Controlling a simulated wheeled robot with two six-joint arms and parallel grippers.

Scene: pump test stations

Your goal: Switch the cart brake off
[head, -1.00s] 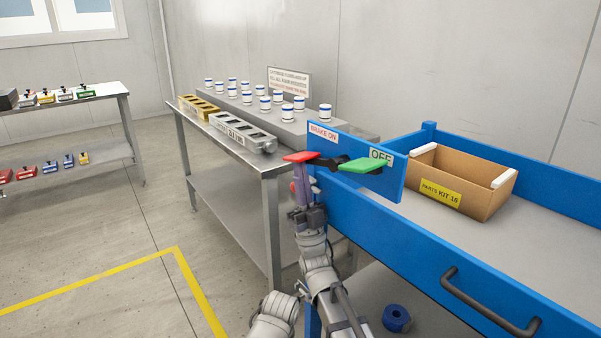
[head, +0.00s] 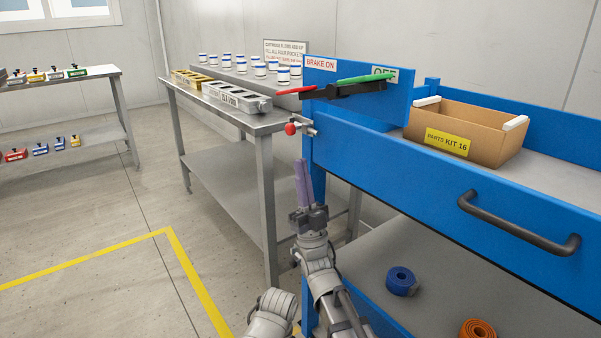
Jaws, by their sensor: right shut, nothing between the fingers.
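The blue cart (head: 380,165) stands at the right. Its upright panel has a "BRAKE ON" label (head: 321,64) at the left and an "OFF" label (head: 391,74) at the right. A dark bar in front of the panel carries a red pad (head: 296,90) on the left and a green pad (head: 366,79) on the right. The green pad sits higher in the picture and partly covers "OFF". My right gripper (head: 302,168) is shut and empty, pointing up, below the red pad and apart from it. My left gripper is out of view.
A red knob (head: 290,129) on a metal fitting is at the cart's left corner, above my gripper. A steel table (head: 225,170) stands close left. A parts box (head: 482,131) sits on the cart; a blue roll (head: 401,281) lies on its lower shelf. Floor at left is clear.

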